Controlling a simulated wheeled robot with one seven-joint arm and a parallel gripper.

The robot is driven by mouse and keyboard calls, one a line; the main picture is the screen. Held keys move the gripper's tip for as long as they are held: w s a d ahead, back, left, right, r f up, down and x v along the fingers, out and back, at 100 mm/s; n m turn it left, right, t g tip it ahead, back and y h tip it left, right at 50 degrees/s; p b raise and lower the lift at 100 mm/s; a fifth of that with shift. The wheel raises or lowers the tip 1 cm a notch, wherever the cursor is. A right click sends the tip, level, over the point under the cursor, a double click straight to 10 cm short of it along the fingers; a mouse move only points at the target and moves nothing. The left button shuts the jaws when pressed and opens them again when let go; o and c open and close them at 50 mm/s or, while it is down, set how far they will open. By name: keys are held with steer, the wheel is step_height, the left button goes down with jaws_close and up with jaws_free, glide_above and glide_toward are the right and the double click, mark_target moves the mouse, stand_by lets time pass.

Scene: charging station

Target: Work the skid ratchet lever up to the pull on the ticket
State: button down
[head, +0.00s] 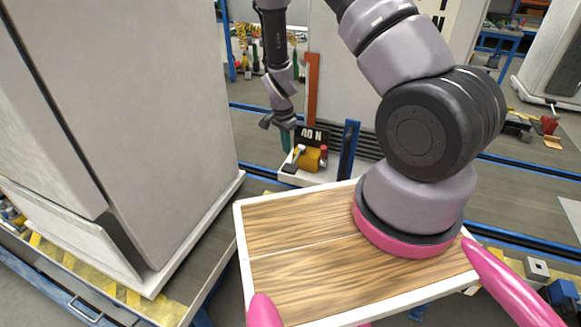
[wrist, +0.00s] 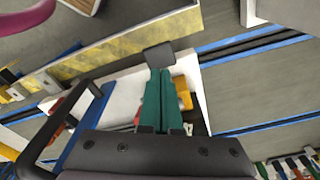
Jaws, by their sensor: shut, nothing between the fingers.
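The ratchet unit (head: 307,159) has a yellow-orange body with a red part on its right and sits on a white skid (head: 307,179). A black ticket (head: 312,136) with white characters, seemingly "40 N", stands behind it. A small lever with a dark end (head: 293,160) shows at the unit's left front. My gripper (head: 286,146) points down just left of the ticket, above the unit's left side. In the wrist view its green fingers (wrist: 160,100) are together and empty, beside the yellow body (wrist: 183,92). A dark grey block (wrist: 158,58) shows at the fingertips; I cannot tell whether they touch.
A blue post (head: 348,148) stands close right of the unit. A tall grey cabinet (head: 130,130) fills the left. My wood-topped tray (head: 300,215) is in front. An orange-red upright (head: 312,88) and blue floor rails lie behind. Grey floor is open at the right of the wrist view.

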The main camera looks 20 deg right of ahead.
mark_target(288, 168)
steer(key=shift+w+d+f, duration=0.1)
steer(key=shift+d+f, duration=0.05)
steer(key=shift+f, duration=1.6)
steer(key=shift+w+d+f, duration=0.1)
steer(key=shift+d+f, duration=0.05)
steer(key=shift+f, duration=1.55)
steer(key=shift+f, duration=0.1)
steer(key=shift+f, duration=2)
steer(key=shift+r, duration=0.1)
steer(key=shift+s+a+r, duration=0.25)
steer(key=shift+s+a, duration=0.15)
steer(key=shift+a, duration=0.3)
steer(key=shift+s+a+r, duration=0.25)
steer(key=shift+s+a, duration=0.1)
steer(key=shift+a, duration=0.3)
step_height(288, 168, up, 11)
steer(key=shift+s+a, duration=0.3)
steer(key=shift+a, duration=0.15)
